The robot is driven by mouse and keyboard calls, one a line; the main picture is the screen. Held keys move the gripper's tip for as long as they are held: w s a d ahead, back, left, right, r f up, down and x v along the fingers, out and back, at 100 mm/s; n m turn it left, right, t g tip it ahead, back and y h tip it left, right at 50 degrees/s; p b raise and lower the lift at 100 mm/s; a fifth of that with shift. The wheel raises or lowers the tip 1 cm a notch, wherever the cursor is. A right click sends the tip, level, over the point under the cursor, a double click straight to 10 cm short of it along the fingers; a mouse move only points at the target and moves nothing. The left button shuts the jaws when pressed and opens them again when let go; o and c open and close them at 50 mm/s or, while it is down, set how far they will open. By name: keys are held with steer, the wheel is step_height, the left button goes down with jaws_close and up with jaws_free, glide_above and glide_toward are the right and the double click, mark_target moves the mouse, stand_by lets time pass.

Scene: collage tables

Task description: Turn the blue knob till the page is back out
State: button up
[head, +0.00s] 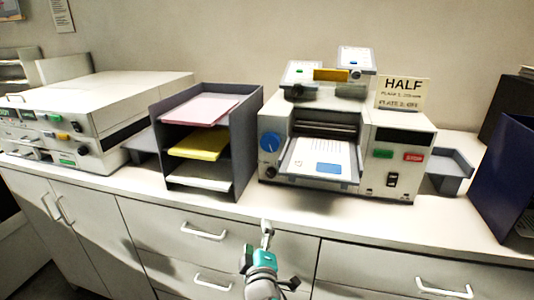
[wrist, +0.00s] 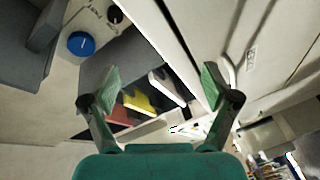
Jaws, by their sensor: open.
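The blue knob (head: 269,141) is on the left of the front of a pale machine (head: 395,138). It also shows at the upper left of the wrist view (wrist: 81,43). A white page (head: 320,155) with a blue block printed on it lies on the machine's front tray, below a dark slot. My gripper (head: 267,230) is in front of the drawers, below the counter edge and apart from the knob. In the wrist view my gripper (wrist: 158,88) has its two green fingers spread wide with nothing between them.
A grey shelf rack (head: 256,110) with pink, yellow and white sheets stands left of the machine. Green and red buttons and a black switch (head: 392,180) are on the machine's right front. A dark blue folder (head: 505,180) stands at the far right. Drawer handles (head: 203,231) stick out below the counter.

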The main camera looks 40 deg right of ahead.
steer(key=w+d+r+m+g+h, duration=0.1)
steer(key=w+d+r+h, duration=0.15)
steer(key=w+r, duration=0.4)
steer(key=m+g+h, duration=0.2)
steer(key=g+h, duration=0.1)
glide_toward(268, 144)
steer(key=shift+y, duration=0.25)
steer(key=x, duration=0.9)
steer(key=shift+d+r, duration=0.2)
steer(key=c, duration=1.2)
